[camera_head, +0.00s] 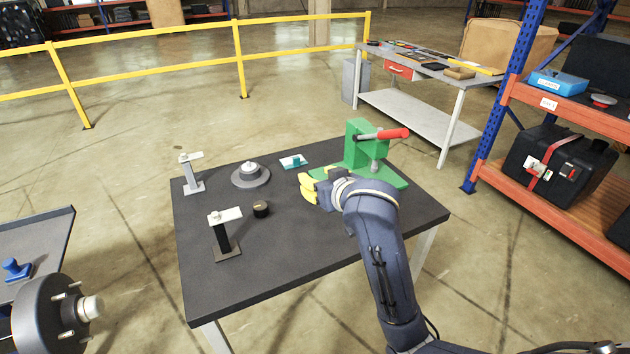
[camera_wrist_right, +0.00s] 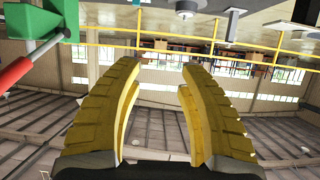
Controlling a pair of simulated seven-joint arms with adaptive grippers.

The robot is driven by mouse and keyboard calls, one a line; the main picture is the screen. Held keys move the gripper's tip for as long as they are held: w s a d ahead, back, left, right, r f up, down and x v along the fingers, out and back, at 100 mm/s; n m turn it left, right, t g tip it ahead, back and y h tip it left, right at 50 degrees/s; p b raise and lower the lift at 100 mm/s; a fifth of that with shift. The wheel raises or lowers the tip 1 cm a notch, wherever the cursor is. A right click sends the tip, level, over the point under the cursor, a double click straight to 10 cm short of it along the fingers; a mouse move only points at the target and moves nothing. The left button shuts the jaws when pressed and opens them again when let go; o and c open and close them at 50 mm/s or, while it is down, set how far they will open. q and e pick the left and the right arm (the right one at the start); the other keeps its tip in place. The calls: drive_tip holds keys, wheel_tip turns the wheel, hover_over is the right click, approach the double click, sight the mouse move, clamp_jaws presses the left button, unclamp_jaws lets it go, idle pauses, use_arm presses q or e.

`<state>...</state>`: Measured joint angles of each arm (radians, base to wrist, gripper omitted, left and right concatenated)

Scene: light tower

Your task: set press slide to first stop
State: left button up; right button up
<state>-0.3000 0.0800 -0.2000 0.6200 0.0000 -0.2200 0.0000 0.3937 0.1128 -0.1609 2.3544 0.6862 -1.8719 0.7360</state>
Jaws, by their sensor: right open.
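A green press (camera_head: 358,146) stands at the back right of the dark table, with a red-gripped lever (camera_head: 393,134) pointing right. A grey rod (camera_head: 374,165) hangs at its front above the green base (camera_head: 396,179). I cannot tell which part is the slide or where its stops are. My right gripper (camera_head: 305,186) has yellow fingers and is in front and left of the press, apart from its body. In the right wrist view, the gripper (camera_wrist_right: 160,70) is open and empty, with the press (camera_wrist_right: 38,22) at the upper left. My left gripper is not in view.
On the dark table (camera_head: 290,262) are two posts with white tops (camera_head: 190,172) (camera_head: 224,236), a round grey fixture (camera_head: 250,174), a black knob (camera_head: 261,209) and a teal piece on a white plate (camera_head: 294,161). The front of the table is clear. Orange shelving (camera_head: 550,120) stands right.

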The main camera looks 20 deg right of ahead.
drive_tip(key=shift+s+a+r, duration=0.1)
drive_tip(key=shift+s+a, duration=0.15)
drive_tip(key=shift+a, duration=0.15)
